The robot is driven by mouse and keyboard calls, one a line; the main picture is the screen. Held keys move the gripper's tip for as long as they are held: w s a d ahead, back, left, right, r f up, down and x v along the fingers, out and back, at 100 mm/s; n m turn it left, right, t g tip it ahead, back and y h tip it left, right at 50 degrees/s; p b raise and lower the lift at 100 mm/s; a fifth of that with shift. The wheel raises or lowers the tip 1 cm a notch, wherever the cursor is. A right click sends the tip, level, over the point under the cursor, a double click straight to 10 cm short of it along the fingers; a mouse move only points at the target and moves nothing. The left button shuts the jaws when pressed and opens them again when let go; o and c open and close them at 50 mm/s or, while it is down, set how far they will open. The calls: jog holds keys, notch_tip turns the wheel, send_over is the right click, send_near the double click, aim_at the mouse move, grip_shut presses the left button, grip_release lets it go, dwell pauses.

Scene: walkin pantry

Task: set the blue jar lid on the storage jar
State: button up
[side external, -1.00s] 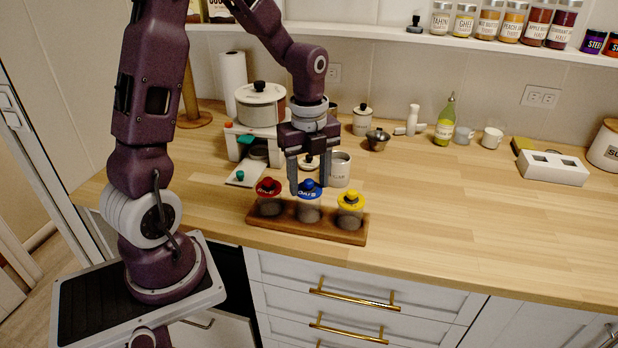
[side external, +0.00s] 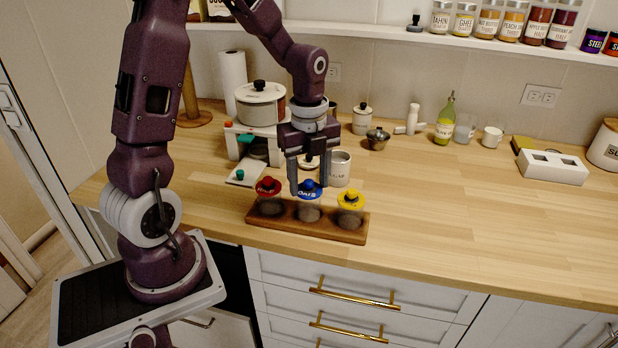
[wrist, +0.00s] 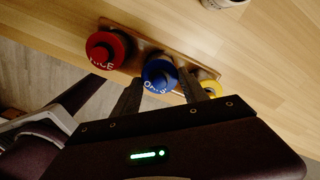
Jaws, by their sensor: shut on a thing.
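The blue jar lid (side external: 309,191), with a blue knob, is at the mouth of the clear middle jar (side external: 308,212) in a wooden rack. I cannot tell whether the lid rests on the jar's rim or is just above it. My gripper (side external: 308,188) points down and is shut on the blue lid, with a finger on either side. In the wrist view, the blue lid (wrist: 159,77) shows between the fingertips (wrist: 160,92). The fingers and the lid hide part of the jar's top.
A red lid (side external: 268,187) and a yellow lid (side external: 351,200) flank the blue one on the same wooden rack (side external: 347,235). A metal canister (side external: 340,170) stands close behind. A white stand with a pot (side external: 261,103) is at the back left.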

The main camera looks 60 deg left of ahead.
jog(key=shift+f, duration=0.35)
jog(key=o, duration=1.9)
jog(key=shift+r, duration=0.1)
jog(key=shift+r, duration=3.35)
